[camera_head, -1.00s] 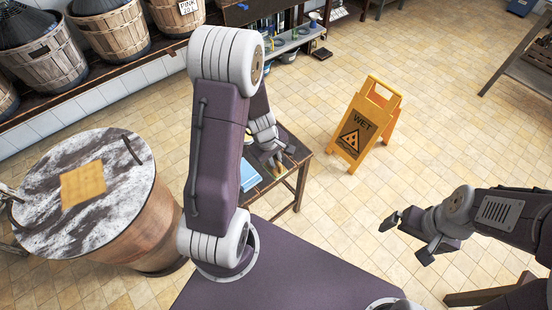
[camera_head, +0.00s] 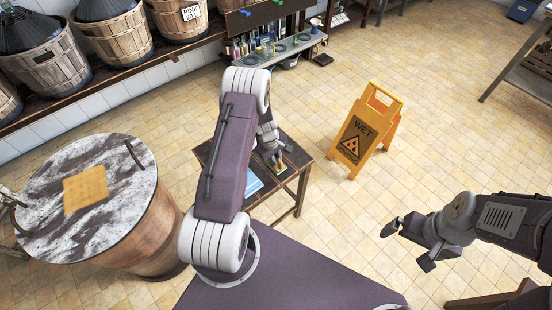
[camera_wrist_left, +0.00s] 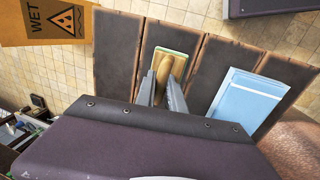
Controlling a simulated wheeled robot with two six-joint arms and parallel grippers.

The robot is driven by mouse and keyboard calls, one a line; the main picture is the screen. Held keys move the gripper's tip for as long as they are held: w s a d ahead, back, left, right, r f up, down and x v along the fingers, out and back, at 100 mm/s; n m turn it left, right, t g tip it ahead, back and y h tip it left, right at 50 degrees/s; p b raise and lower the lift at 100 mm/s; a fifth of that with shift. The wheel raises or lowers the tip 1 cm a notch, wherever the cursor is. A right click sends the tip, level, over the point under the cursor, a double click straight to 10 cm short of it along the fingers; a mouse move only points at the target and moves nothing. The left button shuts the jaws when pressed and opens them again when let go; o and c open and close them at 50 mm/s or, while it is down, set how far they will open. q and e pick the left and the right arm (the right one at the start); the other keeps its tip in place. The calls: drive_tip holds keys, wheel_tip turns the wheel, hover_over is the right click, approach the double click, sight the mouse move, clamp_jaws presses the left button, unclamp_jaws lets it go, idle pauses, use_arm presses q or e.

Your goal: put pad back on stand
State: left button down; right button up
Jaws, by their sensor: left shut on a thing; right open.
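The pad (camera_wrist_left: 163,66) has a tan, handle-like top and a green edge. It shows between the fingers of my left gripper (camera_wrist_left: 172,88) in the left wrist view, over the dark slatted top of a small wooden table (camera_wrist_left: 119,60). My left gripper (camera_head: 276,160) is shut on the pad; I cannot tell whether the pad touches the slats. In the head view the pad (camera_head: 281,168) shows only as a small patch by the fingertips. I cannot tell which thing is the stand. My right gripper (camera_head: 408,243) is open and empty above the floor at the right.
Light blue folded things (camera_wrist_left: 247,99) lie on the table beside the pad. A yellow wet-floor sign (camera_head: 366,132) stands to the table's right. A barrel (camera_head: 150,235) with a marbled top is at left. A shelf with bottles (camera_head: 270,47) stands behind.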

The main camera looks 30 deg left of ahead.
sight(271, 166)
use_arm(q)
drive_tip(key=c, duration=1.4)
unclamp_jaws()
drive_tip(key=shift+d+f, duration=0.1)
wheel_tip(271, 166, up, 12)
drive_tip(key=s+a+p, duration=0.1)
drive_tip(key=s+p, duration=0.1)
drive_tip(key=s+d+r+m, duration=0.5)
drive_tip(key=s+d+m, duration=0.1)
drive_tip(key=s, duration=0.2)
drive_tip(key=s+d+r+m, duration=0.5)
drive_tip(key=s+d+m, duration=0.1)
drive_tip(key=s+m, duration=0.1)
drive_tip(key=shift+s+r+g+y, duration=0.15)
drive_tip(key=shift+s+g+y, duration=0.2)
drive_tip(key=shift+s, duration=0.4)
drive_tip(key=shift+s, duration=0.1)
